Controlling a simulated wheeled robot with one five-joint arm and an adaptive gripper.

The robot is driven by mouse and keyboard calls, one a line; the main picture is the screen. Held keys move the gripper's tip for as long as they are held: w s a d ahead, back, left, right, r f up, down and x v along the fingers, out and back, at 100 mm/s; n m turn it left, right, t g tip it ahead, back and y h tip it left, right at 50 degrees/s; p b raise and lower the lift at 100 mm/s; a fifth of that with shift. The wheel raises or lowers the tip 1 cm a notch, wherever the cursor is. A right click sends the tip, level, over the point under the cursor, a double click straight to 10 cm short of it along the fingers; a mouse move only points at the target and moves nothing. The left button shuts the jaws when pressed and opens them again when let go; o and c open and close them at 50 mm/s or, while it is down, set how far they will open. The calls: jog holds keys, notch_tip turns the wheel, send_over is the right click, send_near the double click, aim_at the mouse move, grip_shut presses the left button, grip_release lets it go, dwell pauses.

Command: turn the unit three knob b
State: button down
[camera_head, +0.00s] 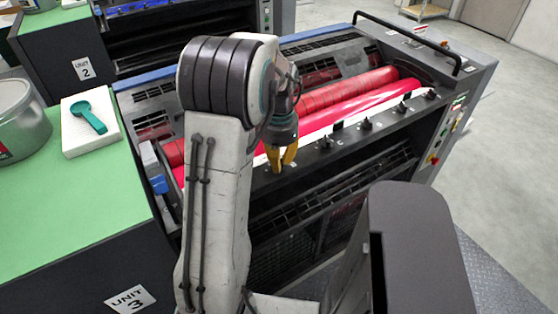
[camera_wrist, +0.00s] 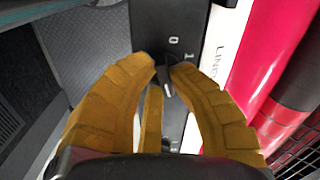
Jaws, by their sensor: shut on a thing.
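My gripper (camera_head: 280,168) reaches down to the front panel of the press unit beside the "UNIT 3" sign (camera_head: 131,300). Its yellow fingers show in the wrist view (camera_wrist: 168,66), with their tips shut on a small black knob (camera_wrist: 165,80). The marks "0" and "1" are printed on the dark panel just beyond the knob. The fingers hide part of this knob, and its letter cannot be read. Other black knobs stand along the same panel to the right, including a near one (camera_head: 326,143), a middle one (camera_head: 366,124) and a farther one (camera_head: 402,106).
Red rollers (camera_head: 350,90) lie behind the knob row. A black handrail (camera_head: 408,38) rises at the far right. A green-topped cabinet (camera_head: 60,215) on the left bears a teal scoop (camera_head: 88,118) on a white block and a metal tin (camera_head: 20,120). Grey floor is open at right.

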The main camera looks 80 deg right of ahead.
jog(key=shift+f+m, duration=0.1)
jog(key=shift+m, duration=0.2)
jog(key=c, duration=1.1)
grip_release()
jog(key=shift+c, duration=0.2)
jog(key=shift+r, duration=0.2)
notch_tip(320, 180, up, 12)
jog(key=shift+f, duration=0.15)
